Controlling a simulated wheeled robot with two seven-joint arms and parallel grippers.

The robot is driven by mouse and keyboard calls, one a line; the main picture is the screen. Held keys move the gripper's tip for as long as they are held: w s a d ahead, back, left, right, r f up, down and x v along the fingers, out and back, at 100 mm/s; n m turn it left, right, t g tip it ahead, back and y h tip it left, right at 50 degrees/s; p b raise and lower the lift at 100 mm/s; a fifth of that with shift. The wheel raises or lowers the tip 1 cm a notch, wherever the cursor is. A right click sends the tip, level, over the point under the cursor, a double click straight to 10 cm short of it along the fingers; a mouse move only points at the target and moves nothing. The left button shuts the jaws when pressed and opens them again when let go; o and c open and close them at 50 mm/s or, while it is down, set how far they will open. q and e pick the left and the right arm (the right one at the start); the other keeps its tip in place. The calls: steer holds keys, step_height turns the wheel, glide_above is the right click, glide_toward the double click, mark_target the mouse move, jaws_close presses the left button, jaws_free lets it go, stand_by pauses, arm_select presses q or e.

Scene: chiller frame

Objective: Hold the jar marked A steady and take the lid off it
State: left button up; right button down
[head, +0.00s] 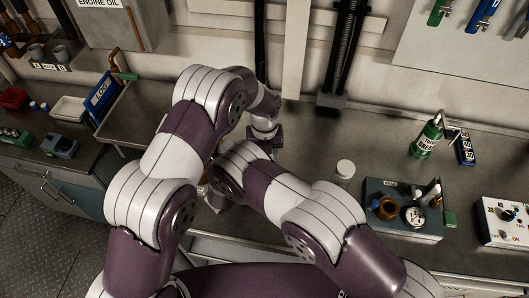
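I cannot make out a jar marked A; my two arms cover the middle of the bench. A small pale cylinder with a white top (344,171) stands on the bench right of my arms, and no letter on it is readable. My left arm reaches over the bench and its wrist points down at the centre, with its fingers hidden behind my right arm. My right arm reaches across to the left, and its gripper end is mostly hidden behind my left arm. Whether either gripper holds anything is not visible.
A blue log binder (101,96) and a white tray (69,109) are at left. Bare bench lies behind the white-topped cylinder.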

arm_select(q)
steer(key=o, duration=1.2)
steer(key=shift+c, duration=0.2)
